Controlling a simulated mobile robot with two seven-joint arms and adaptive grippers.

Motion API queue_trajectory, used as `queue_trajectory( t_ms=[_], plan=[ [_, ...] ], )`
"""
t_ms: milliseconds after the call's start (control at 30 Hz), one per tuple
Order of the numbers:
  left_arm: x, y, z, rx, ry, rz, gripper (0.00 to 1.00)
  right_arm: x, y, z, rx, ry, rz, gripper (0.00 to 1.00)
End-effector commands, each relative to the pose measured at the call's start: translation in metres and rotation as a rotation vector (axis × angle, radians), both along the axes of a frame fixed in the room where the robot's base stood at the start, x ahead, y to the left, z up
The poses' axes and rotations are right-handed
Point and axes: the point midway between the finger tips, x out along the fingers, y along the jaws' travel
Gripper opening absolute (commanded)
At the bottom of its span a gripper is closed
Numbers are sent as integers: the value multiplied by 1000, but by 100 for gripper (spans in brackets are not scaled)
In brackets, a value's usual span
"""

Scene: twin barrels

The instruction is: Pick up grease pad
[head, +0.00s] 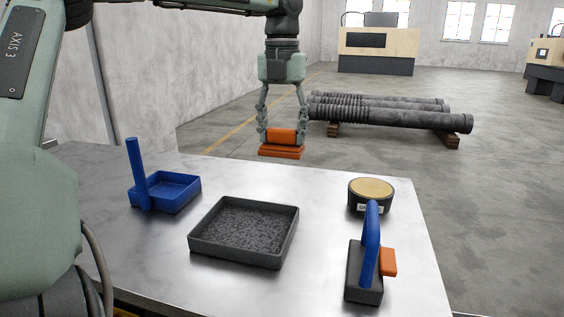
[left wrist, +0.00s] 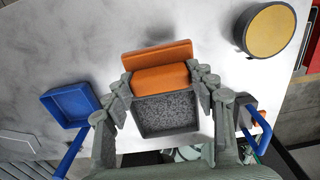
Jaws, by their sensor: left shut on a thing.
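The grease pad, an orange block with a wider flat orange plate, is between the fingers of my left gripper (head: 283,133). In the head view the grease pad (head: 282,152) hangs upright below the gripper, by the table's far edge. In the left wrist view the fingers press on both sides of the grease pad (left wrist: 158,55), and the wide plate shows beyond them. The gripper is shut on it, and the pad appears raised off the table. My right gripper is in neither view.
On the metal table (head: 330,300) are a blue tray with an upright post (head: 180,188), a dark tray with grey grainy contents (head: 245,262), a round tan-topped tin (head: 371,188) and a blue-handled tool (head: 371,245) with an orange side piece. Dark barrels (head: 400,115) lie on the floor behind.

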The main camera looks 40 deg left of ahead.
Motion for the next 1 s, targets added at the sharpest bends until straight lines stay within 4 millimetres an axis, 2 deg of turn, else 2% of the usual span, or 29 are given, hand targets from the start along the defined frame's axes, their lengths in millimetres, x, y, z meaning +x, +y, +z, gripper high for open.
queue_trajectory(
  t_ms=[33, 200, 400, 500, 700, 1000],
  plan=[
    [1, 0, 21, 4, -7, 1, 27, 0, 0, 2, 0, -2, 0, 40],
    [1, 0, 81, 4, -6, 1, 27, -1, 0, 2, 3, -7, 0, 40],
    [1, 0, 137, 3, -3, 1, 27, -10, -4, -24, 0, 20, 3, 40],
    [1, 0, 157, 2, -1, 1, 27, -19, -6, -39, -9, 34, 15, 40],
    [0, 0, 179, 1, 0, 0, 27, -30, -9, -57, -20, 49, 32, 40],
    [0, 0, 184, -1, 2, -2, 27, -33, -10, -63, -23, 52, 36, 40]
  ],
)
